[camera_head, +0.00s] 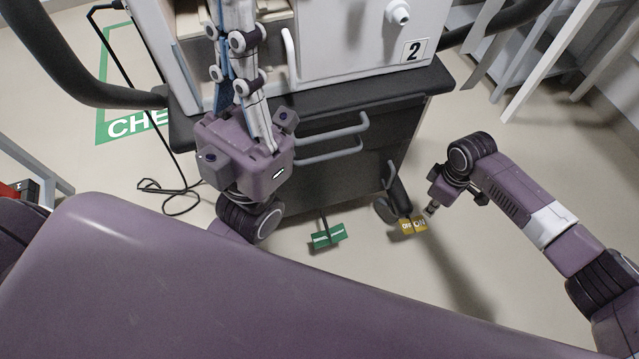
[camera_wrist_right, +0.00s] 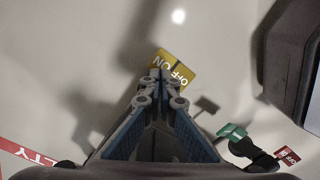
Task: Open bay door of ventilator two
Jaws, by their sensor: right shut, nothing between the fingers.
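Ventilator two (camera_head: 352,40) is a white unit with a black "2" plate, standing on a dark cart. The cart front has an upper grey bar handle (camera_head: 335,132) and a lower one (camera_head: 328,155). The lower dark front panel (camera_head: 350,188) looks shut; I cannot tell which part is the bay door. My right gripper (camera_head: 430,211) is shut and empty, low at the cart's right, apart from its front. In the right wrist view its closed fingertips (camera_wrist_right: 160,85) overlap a yellow tag. My left gripper (camera_head: 235,8) is in front of the ventilator's left side, its fingertips cut off.
The yellow tag (camera_head: 413,226) and a green tag (camera_head: 328,237) are low by the cart's base. A black cable (camera_head: 170,190) lies on the floor at left. Grey shelving (camera_head: 560,60) stands at the back right. Open floor lies right of the cart.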

